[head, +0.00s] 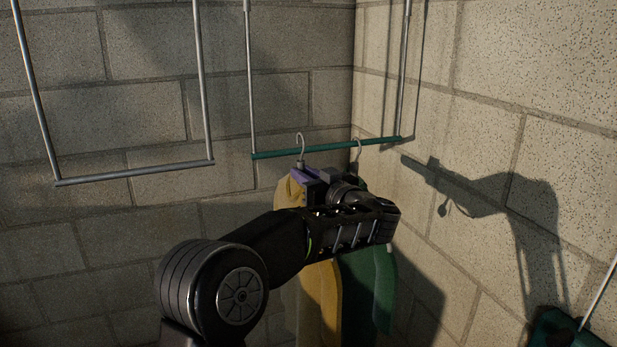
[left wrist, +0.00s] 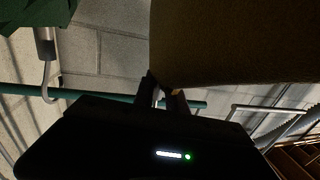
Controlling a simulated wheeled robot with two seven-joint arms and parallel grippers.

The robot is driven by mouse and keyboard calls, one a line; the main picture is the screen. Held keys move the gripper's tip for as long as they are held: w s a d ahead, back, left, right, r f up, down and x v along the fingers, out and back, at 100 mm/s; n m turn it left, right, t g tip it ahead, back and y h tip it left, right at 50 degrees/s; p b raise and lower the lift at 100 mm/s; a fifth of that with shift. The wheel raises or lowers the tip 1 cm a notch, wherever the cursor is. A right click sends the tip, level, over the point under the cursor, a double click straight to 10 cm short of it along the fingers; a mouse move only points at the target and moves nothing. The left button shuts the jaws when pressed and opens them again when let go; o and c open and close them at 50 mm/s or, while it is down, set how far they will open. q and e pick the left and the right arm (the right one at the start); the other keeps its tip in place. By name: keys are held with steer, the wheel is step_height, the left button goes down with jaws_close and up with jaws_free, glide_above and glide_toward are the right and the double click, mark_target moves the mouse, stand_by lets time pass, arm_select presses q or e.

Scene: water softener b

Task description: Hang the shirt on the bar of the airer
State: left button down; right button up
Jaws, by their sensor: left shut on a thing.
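A mustard-yellow shirt (head: 322,300) on a hanger is at the airer's green bar (head: 270,154). Its metal hook (head: 300,143) reaches up to the bar in the head view; I cannot tell whether it rests on it. My left gripper (head: 312,180) is shut at the top of this shirt, just below the bar, and my arm hides much of the cloth. In the left wrist view the gripper (left wrist: 164,92) meets the edge of the brownish cloth (left wrist: 235,40), with the green bar (left wrist: 90,98) behind. My right gripper is not in view.
A green shirt (head: 384,290) hangs close on the right, its hook (left wrist: 48,82) around the green bar. A bare grey bar (head: 130,172) hangs to the left. Block walls meet in a corner close behind. A dark green thing (head: 560,332) is at lower right.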

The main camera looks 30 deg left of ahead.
arm_select(q)
steer(key=shift+x, duration=1)
steer(key=shift+w+d+f+b, duration=0.1)
steer(key=shift+f+b, duration=0.55)
steer(key=shift+f, duration=0.6)
steer(key=c, duration=1.3)
jaws_free()
steer(key=shift+f, duration=0.1)
steer(key=shift+d, duration=0.1)
